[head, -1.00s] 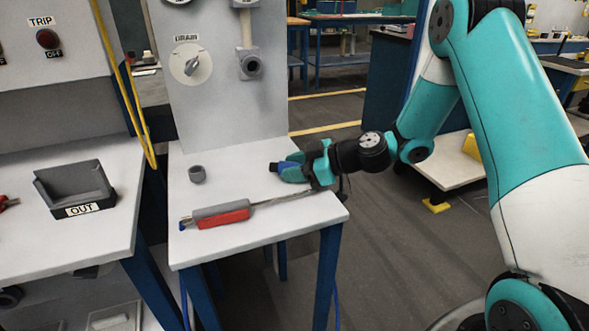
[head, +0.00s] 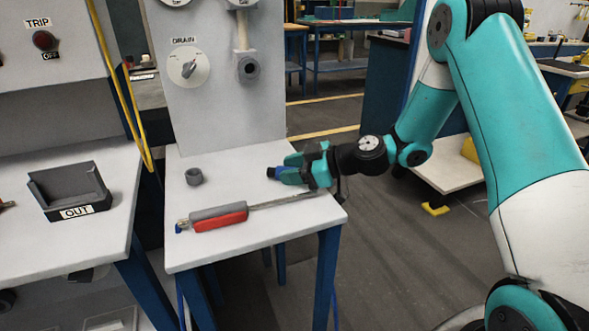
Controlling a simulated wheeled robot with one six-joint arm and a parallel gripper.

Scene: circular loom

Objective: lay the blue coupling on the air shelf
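The blue coupling (head: 271,172) is a small dark-blue piece at the tip of my gripper (head: 288,171), low over the right part of the white shelf top (head: 266,228). The teal fingers are on either side of it and appear closed on it. Most of the coupling is hidden by the fingers. I cannot tell whether it touches the shelf top.
A grey ring-shaped fitting (head: 194,177) stands at the shelf's back left. A red and grey tool (head: 218,216) with a long thin rod lies across the front. A grey panel with a DRAIN knob (head: 188,67) rises behind. An OUT bin (head: 75,194) stands on the left table.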

